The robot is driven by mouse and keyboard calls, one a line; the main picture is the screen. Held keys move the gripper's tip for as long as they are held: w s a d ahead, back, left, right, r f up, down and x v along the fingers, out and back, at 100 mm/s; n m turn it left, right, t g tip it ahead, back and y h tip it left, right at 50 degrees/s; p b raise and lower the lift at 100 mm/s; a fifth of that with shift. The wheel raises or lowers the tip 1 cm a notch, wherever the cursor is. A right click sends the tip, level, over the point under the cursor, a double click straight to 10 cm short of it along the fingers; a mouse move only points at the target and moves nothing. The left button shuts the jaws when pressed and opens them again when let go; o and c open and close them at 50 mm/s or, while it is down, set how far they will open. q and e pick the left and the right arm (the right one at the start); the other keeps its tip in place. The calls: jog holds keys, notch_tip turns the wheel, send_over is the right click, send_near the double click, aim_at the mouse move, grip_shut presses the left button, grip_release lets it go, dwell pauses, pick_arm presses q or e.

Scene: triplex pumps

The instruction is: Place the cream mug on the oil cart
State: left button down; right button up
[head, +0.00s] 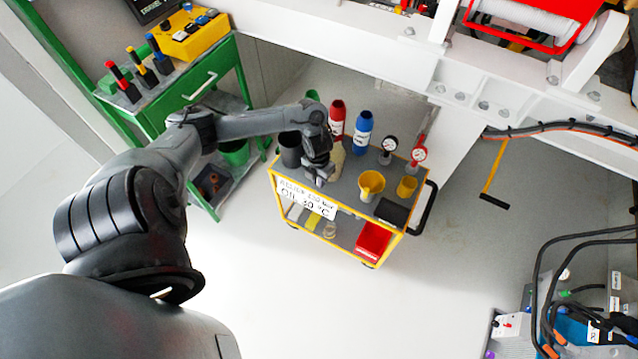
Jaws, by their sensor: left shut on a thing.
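The oil cart (345,199) is a yellow-framed trolley with a grey top and a white "OIL" label, in the middle of the head view. My left gripper (321,179) points down over the left front part of its top. It is shut on a cream thing (338,158), which I take to be the cream mug. The gripper hides most of it, and I cannot tell whether it touches the cart top. My right gripper is not in view.
On the cart top stand a dark cup (290,152), a red bottle (337,120), a blue bottle (362,132), two gauges, a yellow funnel jug (371,186) and a small yellow cup (407,187). A green bench (190,85) stands left. A white beam (400,65) runs behind.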

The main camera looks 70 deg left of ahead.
pick_arm(q)
jog(key=shift+d+f+b, duration=0.1)
jog(key=shift+f+b, duration=0.2)
jog(key=shift+f, duration=1.05)
jog(key=shift+f, duration=0.15)
jog(key=c, duration=1.1)
grip_release()
